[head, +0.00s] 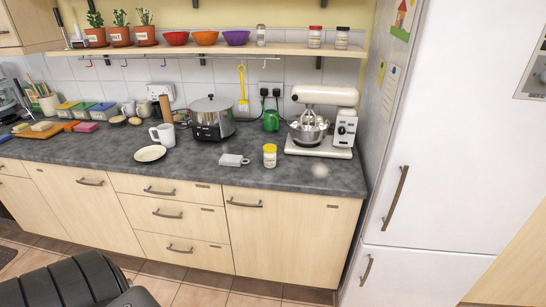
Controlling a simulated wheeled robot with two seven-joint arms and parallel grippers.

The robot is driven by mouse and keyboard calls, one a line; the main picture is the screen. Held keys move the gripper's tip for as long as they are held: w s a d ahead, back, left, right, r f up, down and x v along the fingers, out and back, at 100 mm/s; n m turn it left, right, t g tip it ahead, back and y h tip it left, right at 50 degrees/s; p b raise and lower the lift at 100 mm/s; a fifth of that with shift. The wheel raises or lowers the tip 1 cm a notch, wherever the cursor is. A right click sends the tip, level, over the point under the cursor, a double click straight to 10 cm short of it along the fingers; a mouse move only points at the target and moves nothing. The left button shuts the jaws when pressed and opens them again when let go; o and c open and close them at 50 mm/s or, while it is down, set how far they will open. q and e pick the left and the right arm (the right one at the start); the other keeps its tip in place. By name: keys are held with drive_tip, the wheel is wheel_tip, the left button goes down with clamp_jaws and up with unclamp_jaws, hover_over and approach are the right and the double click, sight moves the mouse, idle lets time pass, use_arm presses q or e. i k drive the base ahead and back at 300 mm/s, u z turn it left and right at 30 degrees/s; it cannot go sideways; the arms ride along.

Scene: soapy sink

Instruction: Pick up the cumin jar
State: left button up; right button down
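A small jar with a yellow lid and a pale label (270,156) stands upright on the grey counter, near its front edge and left of the stand mixer. Its label is too small to read, so I cannot tell for sure that it is the cumin jar. Neither of my grippers is in view.
A cream stand mixer (346,128) stands right of the yellow-lidded jar. A white butter dish or similar small block (232,160) lies left of it. A white fridge (450,130) bounds the right.

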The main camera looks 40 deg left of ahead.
sight(270, 149)
drive_tip(key=u, duration=1.4)
drive_tip(key=i, duration=0.85)
drive_tip(key=u, duration=0.8)
